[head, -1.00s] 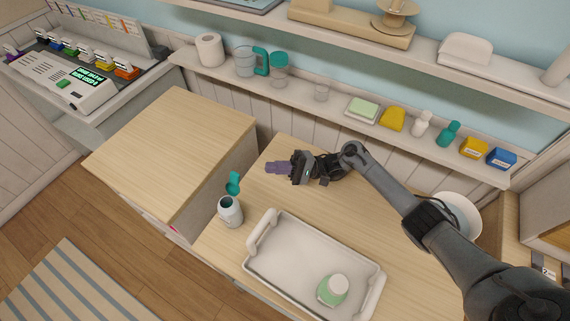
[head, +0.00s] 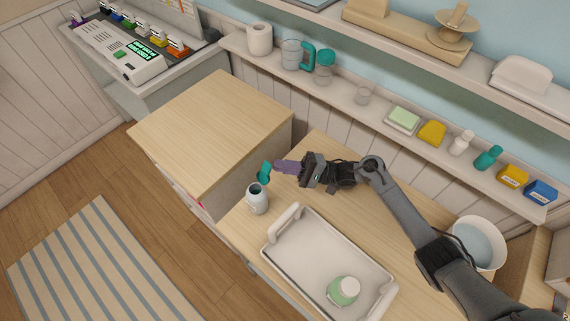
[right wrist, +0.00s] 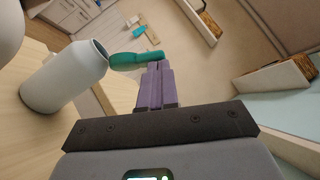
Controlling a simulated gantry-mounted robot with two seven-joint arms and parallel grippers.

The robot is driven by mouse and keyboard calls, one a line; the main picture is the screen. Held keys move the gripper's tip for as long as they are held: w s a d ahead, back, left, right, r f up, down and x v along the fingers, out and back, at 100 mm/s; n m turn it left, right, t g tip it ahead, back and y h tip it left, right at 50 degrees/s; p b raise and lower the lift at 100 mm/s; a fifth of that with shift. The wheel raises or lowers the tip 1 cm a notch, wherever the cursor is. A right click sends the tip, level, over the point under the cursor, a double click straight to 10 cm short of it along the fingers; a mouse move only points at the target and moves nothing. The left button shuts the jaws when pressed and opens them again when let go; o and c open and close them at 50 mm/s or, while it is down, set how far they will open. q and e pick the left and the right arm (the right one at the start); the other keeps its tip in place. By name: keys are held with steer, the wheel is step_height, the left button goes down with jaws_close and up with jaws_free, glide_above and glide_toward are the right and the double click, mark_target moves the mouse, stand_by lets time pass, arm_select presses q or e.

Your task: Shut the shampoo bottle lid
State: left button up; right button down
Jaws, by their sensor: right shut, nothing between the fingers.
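The shampoo bottle (head: 257,203) stands upright on the wooden counter, left of the tray, with a pale body and a dark open mouth. Its teal lid (head: 264,172) is flipped up and open above the mouth. My right gripper (head: 278,167) is shut and empty, its purple fingertips right beside the lid. In the right wrist view, the bottle (right wrist: 65,77) is at left, the lid (right wrist: 135,60) sticks out from its mouth, and the purple fingertips (right wrist: 157,68) overlap or touch the lid's end; contact is hard to tell. My left gripper is not in view.
A higher wooden-topped cabinet (head: 215,125) stands left of the counter. A wall shelf (head: 385,125) with several items runs behind, and a white bowl (head: 480,243) is at right.

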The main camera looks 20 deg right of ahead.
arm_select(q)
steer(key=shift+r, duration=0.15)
arm_select(e)
steer(key=shift+r, duration=0.1)
arm_select(q)
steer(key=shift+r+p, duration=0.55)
steer(key=shift+p, duration=0.15)
arm_select(e)
steer(key=shift+a+r+n, duration=0.1)
steer(key=shift+r+n, duration=0.05)
steer(key=shift+n, duration=0.25)
